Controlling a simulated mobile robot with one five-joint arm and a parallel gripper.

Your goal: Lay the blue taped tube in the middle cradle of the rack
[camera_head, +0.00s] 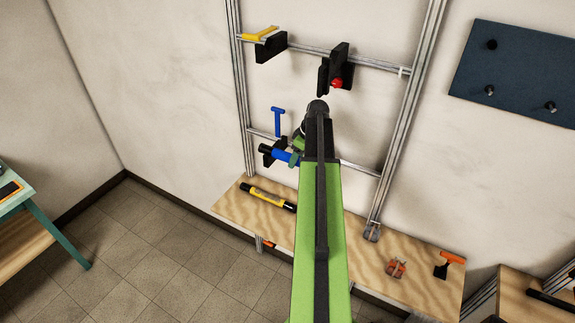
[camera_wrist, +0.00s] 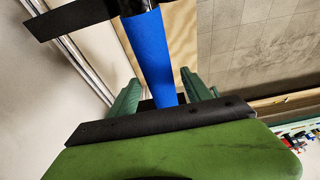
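The blue tube (camera_head: 285,157) with a black end is at the lower crossbar of the rack, by a black cradle (camera_head: 267,159). Whether the tube rests fully in this cradle is hard to tell. In the wrist view the blue tube (camera_wrist: 150,52) runs from the top edge down between my green fingers, with a dark band at its upper part. My gripper (camera_wrist: 160,82) is around the tube, with a narrow gap showing beside each finger. In the head view my gripper (camera_head: 296,147) is at the tube, and my arm hides the tube's right end.
The upper crossbar carries a cradle (camera_head: 271,48) with a yellow tool (camera_head: 260,34) and another black cradle (camera_head: 341,66) with a red item (camera_head: 336,83). A blue T-shaped piece (camera_head: 278,121) is above the tube. A yellow-black tube (camera_head: 268,197) lies on the wooden shelf (camera_head: 360,262).

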